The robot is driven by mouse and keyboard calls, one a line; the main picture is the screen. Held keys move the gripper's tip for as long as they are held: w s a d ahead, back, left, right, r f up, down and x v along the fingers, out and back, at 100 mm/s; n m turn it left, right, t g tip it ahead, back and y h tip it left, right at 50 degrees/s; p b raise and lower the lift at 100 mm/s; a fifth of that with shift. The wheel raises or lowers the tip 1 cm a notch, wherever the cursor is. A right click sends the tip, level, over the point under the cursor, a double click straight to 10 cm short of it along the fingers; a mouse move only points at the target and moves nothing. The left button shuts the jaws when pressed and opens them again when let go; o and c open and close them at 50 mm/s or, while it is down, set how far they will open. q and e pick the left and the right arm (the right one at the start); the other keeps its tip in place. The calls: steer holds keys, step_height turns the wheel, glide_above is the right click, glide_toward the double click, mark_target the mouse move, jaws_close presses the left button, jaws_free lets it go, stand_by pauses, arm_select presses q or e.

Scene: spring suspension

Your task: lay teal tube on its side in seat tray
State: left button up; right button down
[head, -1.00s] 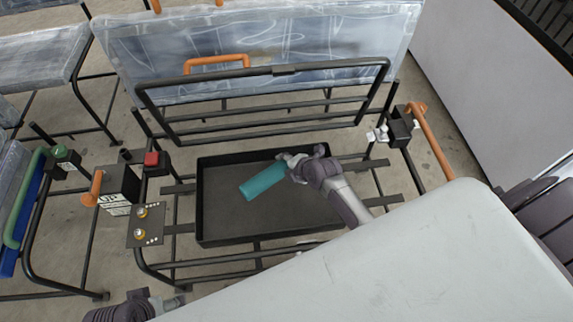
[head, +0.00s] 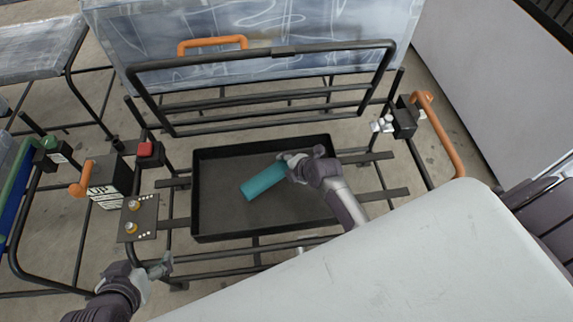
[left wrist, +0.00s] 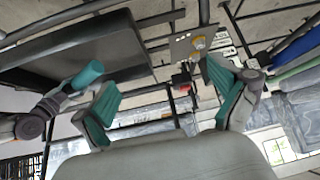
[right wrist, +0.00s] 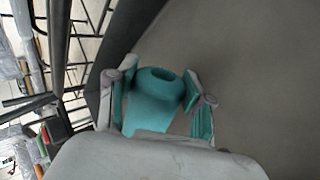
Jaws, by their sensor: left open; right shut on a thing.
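The teal tube (head: 264,183) is over the black seat tray (head: 197,200) in the head view, lying slanted with its free end toward the lower left. My right gripper (head: 291,165) is shut on its upper right end. In the right wrist view the tube (right wrist: 157,100) sits between the two fingers, its round open end showing. I cannot tell whether the tube touches the tray floor. My left gripper (head: 160,268) is open and empty below the tray's lower left corner. Its spread teal fingertips show in the left wrist view (left wrist: 160,95).
A panel with yellow knobs (head: 138,217), a box with a red button (head: 146,151) and an orange lever (head: 82,190) are at left. Another orange handle (head: 440,135) is at right.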

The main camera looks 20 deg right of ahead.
steer(key=shift+f+b, duration=0.6)
steer(key=shift+f, duration=0.35)
steer(key=shift+f+b, duration=0.7)
steer(key=shift+f, duration=0.2)
arm_select(q)
steer(key=w+d+r+t+h, duration=0.2)
steer(key=w+d+r+t, duration=0.1)
steer(key=w+r+t, duration=0.5)
steer(key=shift+d+r+t+h, duration=0.3)
steer(key=shift+d+r, duration=0.1)
steer(key=shift+r, duration=1.1)
arm_select(e)
steer(key=shift+s+f, duration=0.15)
steer(key=shift+f, duration=0.15)
steer(key=c, duration=0.9)
jaws_free()
steer(key=o, duration=0.5)
steer(key=shift+f, duration=0.2)
arm_select(q)
steer(key=shift+w+f, duration=0.1)
arm_select(e)
steer(key=shift+r, duration=0.2)
